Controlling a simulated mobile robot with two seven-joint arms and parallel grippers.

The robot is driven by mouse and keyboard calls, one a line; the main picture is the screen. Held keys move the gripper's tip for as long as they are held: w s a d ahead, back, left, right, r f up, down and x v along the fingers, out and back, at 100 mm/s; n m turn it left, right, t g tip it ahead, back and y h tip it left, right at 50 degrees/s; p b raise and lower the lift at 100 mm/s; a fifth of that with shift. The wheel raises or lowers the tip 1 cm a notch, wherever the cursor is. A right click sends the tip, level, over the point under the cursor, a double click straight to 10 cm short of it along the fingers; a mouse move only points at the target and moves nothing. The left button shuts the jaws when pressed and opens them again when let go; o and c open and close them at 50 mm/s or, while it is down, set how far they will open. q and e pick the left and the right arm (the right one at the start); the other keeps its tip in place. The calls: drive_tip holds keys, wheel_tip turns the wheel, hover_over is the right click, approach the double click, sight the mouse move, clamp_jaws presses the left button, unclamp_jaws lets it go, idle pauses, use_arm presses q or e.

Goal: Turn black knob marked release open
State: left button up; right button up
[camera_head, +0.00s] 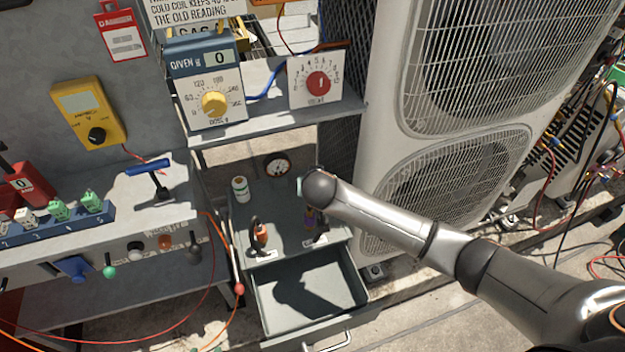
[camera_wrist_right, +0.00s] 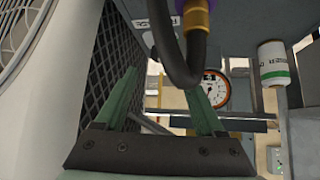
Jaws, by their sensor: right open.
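I cannot read a release mark on any knob. One dark ball knob (camera_head: 195,252) sticks out at the right end of the bench front. Another black knob (camera_head: 97,135) is on the yellow meter (camera_head: 75,103). My right arm enters the head view from the right, its wrist over the shelf above the open drawer; its fingers are mostly hidden there. In the right wrist view my right gripper (camera_wrist_right: 160,82) is open, with green fingers apart. My left gripper is not in view.
An open drawer (camera_head: 272,340) juts out below the shelf. A white roll (camera_head: 240,189), a round gauge (camera_head: 278,166) and an orange fitting (camera_head: 261,235) are at the shelf. A red dial (camera_head: 319,84) stands above. The large condenser (camera_head: 385,130) bounds the right side.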

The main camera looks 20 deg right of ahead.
drive_tip(key=shift+b+x, duration=1)
drive_tip(key=shift+x, duration=2.85)
drive_tip(key=shift+c, duration=0.3)
clamp_jaws()
